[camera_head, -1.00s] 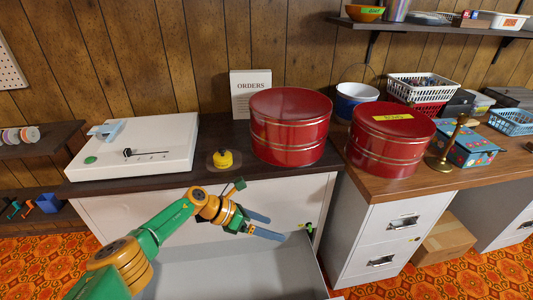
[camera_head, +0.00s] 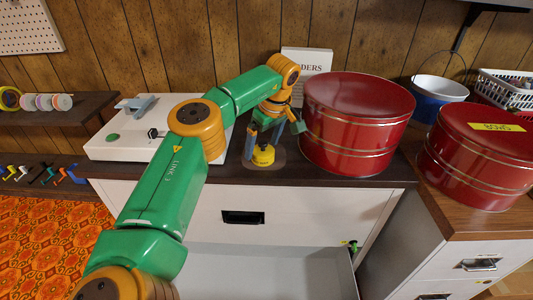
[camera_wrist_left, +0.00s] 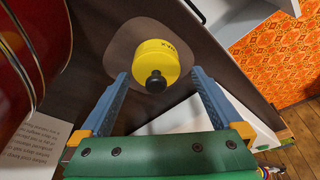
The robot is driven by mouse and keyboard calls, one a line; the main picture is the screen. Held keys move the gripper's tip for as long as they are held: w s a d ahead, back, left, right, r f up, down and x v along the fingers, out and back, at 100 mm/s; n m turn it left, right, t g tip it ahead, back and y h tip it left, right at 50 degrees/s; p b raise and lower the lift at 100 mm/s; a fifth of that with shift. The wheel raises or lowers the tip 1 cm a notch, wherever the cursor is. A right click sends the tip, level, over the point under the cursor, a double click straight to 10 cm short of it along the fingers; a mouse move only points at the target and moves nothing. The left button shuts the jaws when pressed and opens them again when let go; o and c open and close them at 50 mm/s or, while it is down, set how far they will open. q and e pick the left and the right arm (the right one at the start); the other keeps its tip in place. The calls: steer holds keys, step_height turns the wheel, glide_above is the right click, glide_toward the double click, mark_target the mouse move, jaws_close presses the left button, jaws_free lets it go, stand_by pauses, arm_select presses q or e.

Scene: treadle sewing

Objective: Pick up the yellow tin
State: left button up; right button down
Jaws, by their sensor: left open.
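The yellow tin (camera_head: 263,155) is small and round, with a black knob on top. It sits on a dark round mat (camera_head: 279,160) on the dark cabinet top. In the left wrist view the yellow tin (camera_wrist_left: 157,62) shows the letters "WAX" on its side. My left gripper (camera_head: 264,145) is open and points down over the tin. In the left wrist view its two blue fingers (camera_wrist_left: 158,85) stand apart, one on each side of the tin's knob end, with gaps between them and the tin. My right gripper is not in view.
A large red round tin (camera_head: 357,125) stands close to the right of my gripper. A white box-like machine (camera_head: 115,148) is to the left. An "ORDERS" card (camera_head: 307,61) stands behind. A second red tin (camera_head: 481,155) is farther right. An open drawer (camera_head: 260,270) juts out below.

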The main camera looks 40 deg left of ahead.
arm_select(q)
steer(key=x, duration=0.2)
steer(key=shift+w+f, duration=0.3)
steer(key=shift+f, duration=0.05)
steer(key=shift+s+r, duration=0.1)
steer(key=c, duration=0.3)
steer(key=shift+r, duration=0.1)
steer(key=c, duration=1.2)
